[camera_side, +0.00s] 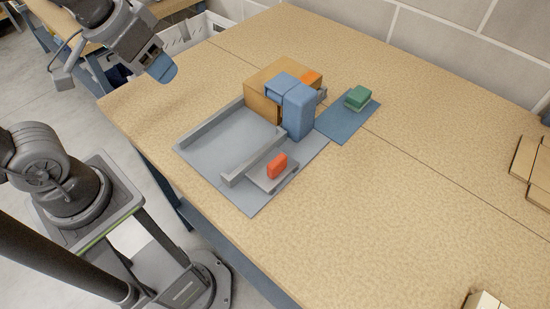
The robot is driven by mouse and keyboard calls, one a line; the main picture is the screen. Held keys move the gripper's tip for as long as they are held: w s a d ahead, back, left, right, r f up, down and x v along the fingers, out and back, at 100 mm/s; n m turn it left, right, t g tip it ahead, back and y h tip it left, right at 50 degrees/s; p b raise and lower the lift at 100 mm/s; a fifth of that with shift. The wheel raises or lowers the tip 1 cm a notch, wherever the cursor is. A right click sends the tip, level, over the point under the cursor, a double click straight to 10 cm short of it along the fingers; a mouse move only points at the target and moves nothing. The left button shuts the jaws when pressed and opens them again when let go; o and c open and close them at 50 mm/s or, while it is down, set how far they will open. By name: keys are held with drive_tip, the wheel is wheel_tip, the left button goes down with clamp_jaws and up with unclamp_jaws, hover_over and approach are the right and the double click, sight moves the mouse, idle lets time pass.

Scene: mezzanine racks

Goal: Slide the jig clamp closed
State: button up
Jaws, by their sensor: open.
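The jig is a grey flat plate (238,137) with low raised rails, lying on the tan table. Near its front right edge a small grey slider (262,183) carries a red block-shaped knob (277,165); it looks like the clamp. The slider sits beside the near rail (250,162), on the side away from the plate's wide bare area. My gripper (115,76) is open and empty at the upper left, high and well apart from the jig. Its fingers are spread, one with a blue tip.
A wooden box (263,93) with an orange patch (311,77) and a blue block-like part (298,112) stand at the jig's far end. A green block (358,97) sits on a blue mat (342,124) beside them. Flat cardboard pieces (528,157) lie far right. The table's right middle is clear.

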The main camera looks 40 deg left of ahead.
drive_tip(key=w+d+g, duration=0.3)
drive_tip(key=w+d, duration=0.3)
drive_tip(key=d, duration=0.1)
drive_tip(key=g, duration=0.2)
approach(277, 160)
drive_tip(key=f, duration=1)
drive_tip(key=shift+s+d+f, duration=0.1)
drive_tip(key=shift+d+f, duration=0.1)
drive_tip(key=shift+f, duration=0.05)
drive_tip(key=shift+c, duration=0.3)
clamp_jaws()
